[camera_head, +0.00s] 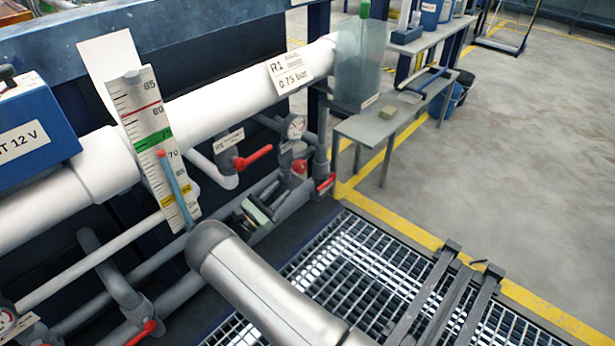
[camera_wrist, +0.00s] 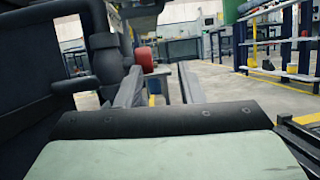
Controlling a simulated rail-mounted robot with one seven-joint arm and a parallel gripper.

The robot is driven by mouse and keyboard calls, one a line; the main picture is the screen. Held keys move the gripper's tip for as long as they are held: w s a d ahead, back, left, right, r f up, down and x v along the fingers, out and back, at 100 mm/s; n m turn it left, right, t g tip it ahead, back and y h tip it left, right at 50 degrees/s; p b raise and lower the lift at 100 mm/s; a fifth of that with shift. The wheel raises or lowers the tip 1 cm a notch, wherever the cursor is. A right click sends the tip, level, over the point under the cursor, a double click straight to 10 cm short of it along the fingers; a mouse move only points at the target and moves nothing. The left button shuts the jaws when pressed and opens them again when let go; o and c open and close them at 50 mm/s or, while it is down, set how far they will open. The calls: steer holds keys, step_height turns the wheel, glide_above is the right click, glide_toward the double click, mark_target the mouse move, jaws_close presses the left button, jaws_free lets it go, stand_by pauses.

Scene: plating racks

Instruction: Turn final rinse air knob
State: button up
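A round red knob (camera_head: 299,167) sits on the grey pipework below a round pressure gauge (camera_head: 293,127). In the wrist view the red knob (camera_wrist: 145,59) shows between my two fingers, nearer the left one, and appears to lie beyond the fingertips. My gripper (camera_wrist: 160,70) is open, with a clear gap and nothing held. In the head view my gripper (camera_head: 258,208) is small and dark, left of and below the knob, among grey pipes. Its fingertips are hard to make out there. No label naming the knob is readable.
Red lever handles (camera_head: 252,157) (camera_head: 327,183) flank the knob. A white pipe with a "R1 0.75 bar" label (camera_head: 291,72) runs above. A scale strip (camera_head: 155,140) hangs at left. A grey bench (camera_head: 385,118) stands beyond. Floor grating (camera_head: 350,265) lies below right.

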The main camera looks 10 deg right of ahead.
steer(key=n+t+y, duration=0.1)
steer(key=n+t, duration=0.1)
glide_toward(296, 167)
steer(key=b+x, duration=0.4)
steer(key=x, duration=0.8)
steer(key=shift+w, duration=0.1)
